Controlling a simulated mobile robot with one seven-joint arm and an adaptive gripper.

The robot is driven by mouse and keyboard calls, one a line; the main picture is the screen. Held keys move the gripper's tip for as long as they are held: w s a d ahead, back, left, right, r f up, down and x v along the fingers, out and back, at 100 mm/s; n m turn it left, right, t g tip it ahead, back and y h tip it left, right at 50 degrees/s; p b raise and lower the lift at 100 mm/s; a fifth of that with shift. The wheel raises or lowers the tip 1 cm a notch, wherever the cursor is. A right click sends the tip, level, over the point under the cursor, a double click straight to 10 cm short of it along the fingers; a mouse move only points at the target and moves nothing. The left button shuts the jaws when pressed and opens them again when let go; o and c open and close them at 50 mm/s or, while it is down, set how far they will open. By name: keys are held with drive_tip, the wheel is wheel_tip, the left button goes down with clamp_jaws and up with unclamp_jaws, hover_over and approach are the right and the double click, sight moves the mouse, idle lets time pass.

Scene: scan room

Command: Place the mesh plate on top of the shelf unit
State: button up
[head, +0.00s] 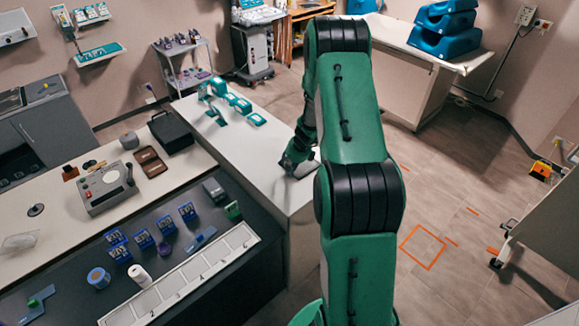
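My gripper (288,166) is low at the near right end of the white counter (230,128), small and partly hidden by my own green arm. A flat grey piece (308,169) shows right beside the fingertips; it may be the mesh plate, but no mesh can be made out. I cannot tell whether the fingers are open or closed on it. A grey shelf unit (172,73) stands against the back wall beyond the counter, with several small items on its top and lower shelves. Which shelf the task means is not certain.
Teal parts (243,105) stand on the counter's far end. A dark bench (130,222) with blue blocks and a numbered strip (190,272) lies at front left. A medical cart (252,50) is at the back. Blue stacked cushions (443,28) sit on a right-hand table. The right floor is mostly clear.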

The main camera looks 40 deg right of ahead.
drive_tip(key=shift+r, duration=0.1)
drive_tip(key=shift+s+r, duration=0.1)
drive_tip(key=shift+r, duration=0.4)
drive_tip(key=p+v, duration=0.1)
drive_tip(key=v, duration=1)
drive_tip(key=shift+p, duration=0.4)
drive_tip(key=shift+s, duration=0.15)
drive_tip(key=shift+r, duration=0.1)
